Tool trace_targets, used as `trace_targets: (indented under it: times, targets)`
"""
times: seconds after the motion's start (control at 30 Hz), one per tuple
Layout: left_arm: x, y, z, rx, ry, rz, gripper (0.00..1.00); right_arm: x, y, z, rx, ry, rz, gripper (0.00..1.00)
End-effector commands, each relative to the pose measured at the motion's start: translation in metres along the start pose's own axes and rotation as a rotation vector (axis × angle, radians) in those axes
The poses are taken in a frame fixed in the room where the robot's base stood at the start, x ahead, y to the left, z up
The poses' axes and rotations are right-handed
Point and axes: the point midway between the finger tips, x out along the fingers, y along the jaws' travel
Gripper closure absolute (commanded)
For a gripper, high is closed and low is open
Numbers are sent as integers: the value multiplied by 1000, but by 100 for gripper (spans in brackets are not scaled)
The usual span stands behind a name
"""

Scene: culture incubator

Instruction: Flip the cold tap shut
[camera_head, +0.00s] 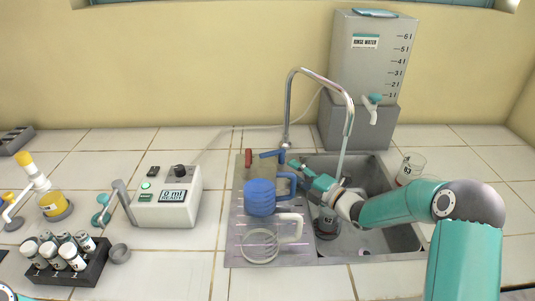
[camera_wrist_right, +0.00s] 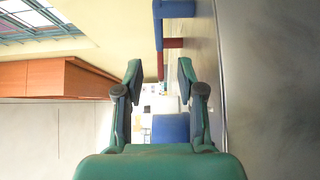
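The cold tap is the blue lever (camera_head: 270,154) at the foot of the curved metal spout (camera_head: 288,110), behind the sink. In the head view it points left and slightly forward. In the right wrist view the blue lever (camera_wrist_right: 158,25) shows at the top, beyond the fingers. A pale stream (camera_head: 342,160) runs from the spout's end down towards the sink (camera_head: 398,235). My right gripper (camera_head: 300,169) is just in front and to the right of the lever, apart from it. Its two fingers (camera_wrist_right: 160,75) are open, with nothing between them. My left gripper is out of view.
A red lever (camera_head: 248,158) stands left of the blue one. A blue jug (camera_head: 260,198) and a clear jug (camera_head: 259,246) stand on the drainboard, close below my right gripper. The rinse water tank (camera_head: 355,60) stands behind.

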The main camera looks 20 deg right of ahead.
Motion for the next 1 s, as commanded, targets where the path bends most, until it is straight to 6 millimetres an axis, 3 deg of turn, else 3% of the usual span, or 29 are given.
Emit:
trace_targets:
  times: [0.3, 0.5, 0.7, 1.0]
  targets:
    - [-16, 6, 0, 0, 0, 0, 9, 72, 2, -3, 0, 5, 1, 61]
    - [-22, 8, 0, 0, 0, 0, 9, 102, 1, -2, 0, 4, 1, 61]
    - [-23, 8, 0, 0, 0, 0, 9, 114, 0, -2, 0, 3, 0, 61]
    - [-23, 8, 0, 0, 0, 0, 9, 116, 0, -2, 1, 4, 0, 61]
